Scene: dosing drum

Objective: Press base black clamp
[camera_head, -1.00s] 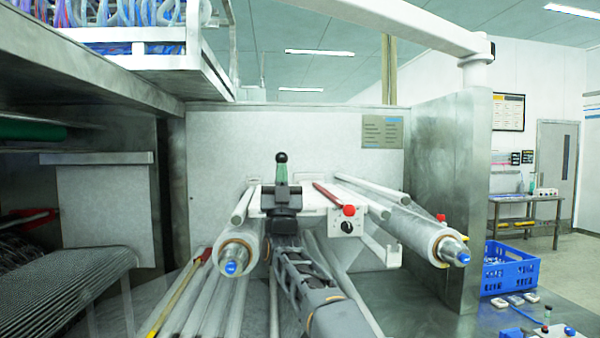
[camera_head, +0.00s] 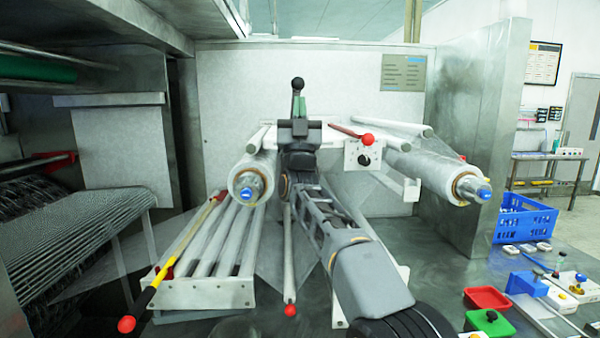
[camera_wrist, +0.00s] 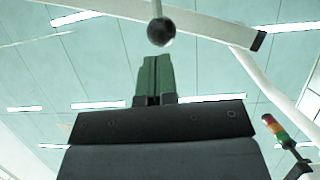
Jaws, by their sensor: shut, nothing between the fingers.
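A round black knob (camera_head: 298,83), which looks like the handle of the black clamp, shows just above my gripper (camera_head: 300,104) in the head view. The knob also shows in the wrist view (camera_wrist: 161,31), beyond the fingertips, on a thin pale rod. My gripper has green fingers, which are together and empty in the wrist view (camera_wrist: 152,62). I cannot tell whether the fingertips touch the knob; the wrist view shows a gap. The clamp's base is hidden behind my gripper and arm.
Wrapped rollers stand left (camera_head: 249,184) and right (camera_head: 455,178) of my arm. A steel panel (camera_head: 480,140), a blue crate (camera_head: 522,219) and a red tray (camera_head: 487,298) lie farther right.

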